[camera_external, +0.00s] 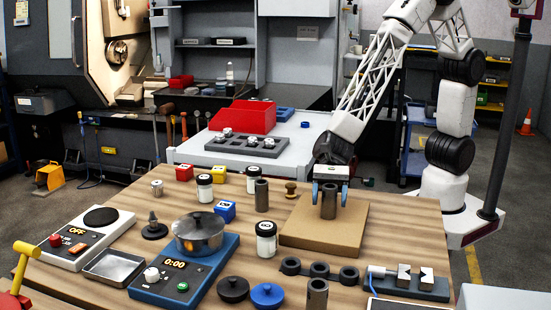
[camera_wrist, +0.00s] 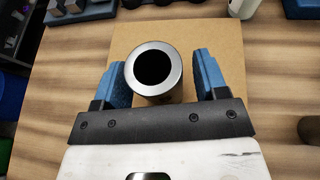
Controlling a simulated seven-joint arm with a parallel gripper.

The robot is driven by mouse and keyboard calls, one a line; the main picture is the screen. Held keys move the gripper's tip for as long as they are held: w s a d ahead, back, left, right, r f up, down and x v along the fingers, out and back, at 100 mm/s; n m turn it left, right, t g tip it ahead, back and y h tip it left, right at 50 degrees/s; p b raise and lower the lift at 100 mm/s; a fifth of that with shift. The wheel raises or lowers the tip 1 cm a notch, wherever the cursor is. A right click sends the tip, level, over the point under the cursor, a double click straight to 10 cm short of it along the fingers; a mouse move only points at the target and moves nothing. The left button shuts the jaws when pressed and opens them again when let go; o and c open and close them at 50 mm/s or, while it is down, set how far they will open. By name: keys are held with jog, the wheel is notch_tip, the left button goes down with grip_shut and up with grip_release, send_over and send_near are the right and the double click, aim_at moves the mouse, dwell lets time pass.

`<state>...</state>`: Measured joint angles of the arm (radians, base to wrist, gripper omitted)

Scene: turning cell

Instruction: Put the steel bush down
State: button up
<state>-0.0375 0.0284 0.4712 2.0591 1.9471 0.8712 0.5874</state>
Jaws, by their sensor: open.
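A steel bush (camera_external: 329,201), a grey tube with a dark bore, stands upright on a flat tan board (camera_external: 305,236) on the wooden table. My gripper (camera_external: 330,188) is open around it, one blue finger on each side. In the wrist view the bush (camera_wrist: 154,71) is seen from above between the blue fingertips of my gripper (camera_wrist: 157,68). The right finger is clearly apart from it; on the left, I cannot tell whether the finger touches. The board (camera_wrist: 190,38) extends beyond the bush there.
Bare board surrounds the bush.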

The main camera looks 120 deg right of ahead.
jog(key=shift+r, duration=0.15)
jog(key=shift+s+d+r, duration=0.25)
jog(key=shift+s+d, duration=0.1)
jog(key=shift+d, duration=0.15)
jog(key=v, duration=1)
jog(key=shift+s+d+r, duration=0.15)
jog(key=shift+s+d, duration=0.05)
jog(key=shift+s, duration=0.05)
